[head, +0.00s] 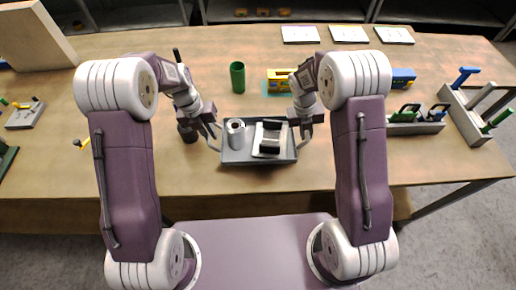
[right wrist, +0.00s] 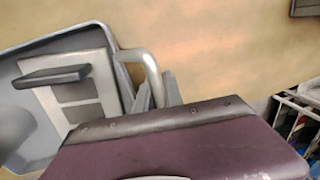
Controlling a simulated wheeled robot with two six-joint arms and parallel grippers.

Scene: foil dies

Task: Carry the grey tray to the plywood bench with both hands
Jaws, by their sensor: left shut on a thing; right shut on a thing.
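The grey tray (head: 262,161) is over the near middle of the wooden bench top (head: 330,165); I cannot tell whether it rests on it or is slightly raised. It holds a grey cylinder (head: 235,134) and a pale flat block with dark bars (head: 270,139). My left gripper (head: 214,137) is shut on the tray's left handle. My right gripper (head: 304,137) is shut on the right handle, and the right wrist view shows its fingers (right wrist: 158,95) at the curved handle (right wrist: 150,70). The tray (right wrist: 40,150) looks about level.
A green cup (head: 237,77) and a yellow object (head: 279,81) stand behind the tray. A dark cylinder (head: 188,134) is close to my left gripper. Grey holders with coloured tools (head: 415,126) are at right. White cards (head: 300,34) lie at the back. Bare wood lies right of the tray.

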